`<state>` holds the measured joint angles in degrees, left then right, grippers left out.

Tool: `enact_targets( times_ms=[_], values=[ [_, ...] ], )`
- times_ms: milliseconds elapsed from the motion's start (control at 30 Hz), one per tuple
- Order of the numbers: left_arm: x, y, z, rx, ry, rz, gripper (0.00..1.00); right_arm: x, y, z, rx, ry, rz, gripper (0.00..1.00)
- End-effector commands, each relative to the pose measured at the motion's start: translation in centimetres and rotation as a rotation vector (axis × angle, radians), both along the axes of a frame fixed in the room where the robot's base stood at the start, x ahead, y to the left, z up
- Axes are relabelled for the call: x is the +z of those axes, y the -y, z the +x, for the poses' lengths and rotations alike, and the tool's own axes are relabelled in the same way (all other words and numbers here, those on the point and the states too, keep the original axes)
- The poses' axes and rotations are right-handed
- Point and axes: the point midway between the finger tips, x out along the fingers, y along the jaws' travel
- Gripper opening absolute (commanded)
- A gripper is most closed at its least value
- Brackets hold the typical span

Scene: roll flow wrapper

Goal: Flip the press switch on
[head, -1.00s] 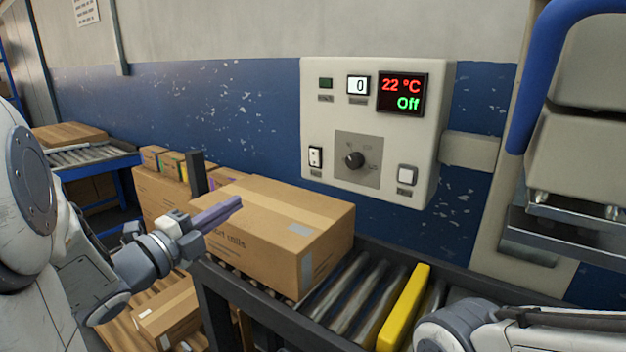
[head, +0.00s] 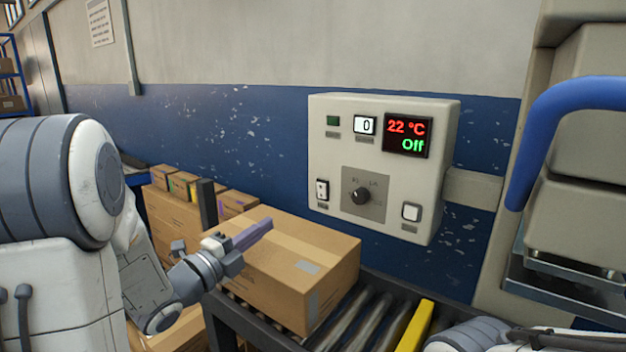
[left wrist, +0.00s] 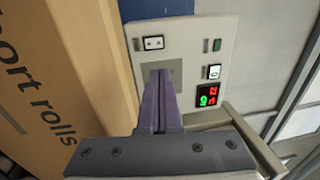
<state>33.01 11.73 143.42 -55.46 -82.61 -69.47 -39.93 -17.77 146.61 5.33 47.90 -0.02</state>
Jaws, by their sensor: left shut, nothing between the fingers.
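I cannot read the labels, so which one is the press switch is unclear. The display (head: 408,135) reads 22 °C and Off. My left gripper (head: 268,222) is shut and empty, left of and below the panel. In the left wrist view its purple fingers (left wrist: 162,80) overlap the grey plate and hide the dial; the rocker switch (left wrist: 153,43) shows. My right gripper is out of view.
A large cardboard box (head: 285,270) sits on the roller conveyor (head: 345,330) under the left gripper. A machine with a blue handle (head: 530,140) stands at right. Smaller boxes (head: 180,185) stand behind left.

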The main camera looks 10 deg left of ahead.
Motion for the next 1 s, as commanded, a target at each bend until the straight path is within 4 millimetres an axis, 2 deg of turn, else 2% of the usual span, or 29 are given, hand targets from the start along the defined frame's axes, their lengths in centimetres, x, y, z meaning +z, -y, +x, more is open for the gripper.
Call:
enact_targets(
  times_ms=[100, 600, 800, 1000],
  values=[
    [0.3, 1.2, 2.5, -0.006, 0.003, 0.002, 0.00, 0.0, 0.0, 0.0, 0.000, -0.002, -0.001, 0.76],
    [1.6, 5.2, 12.4, -0.002, 0.004, 0.001, 0.00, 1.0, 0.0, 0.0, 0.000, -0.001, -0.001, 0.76],
    [2.0, 6.2, 15.0, 0.000, 0.004, 0.001, 0.00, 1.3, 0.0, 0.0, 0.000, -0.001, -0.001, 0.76],
    [2.1, 6.5, 16.0, 0.003, 0.002, 0.001, 0.00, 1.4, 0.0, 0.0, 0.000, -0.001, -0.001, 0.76]
  ],
)
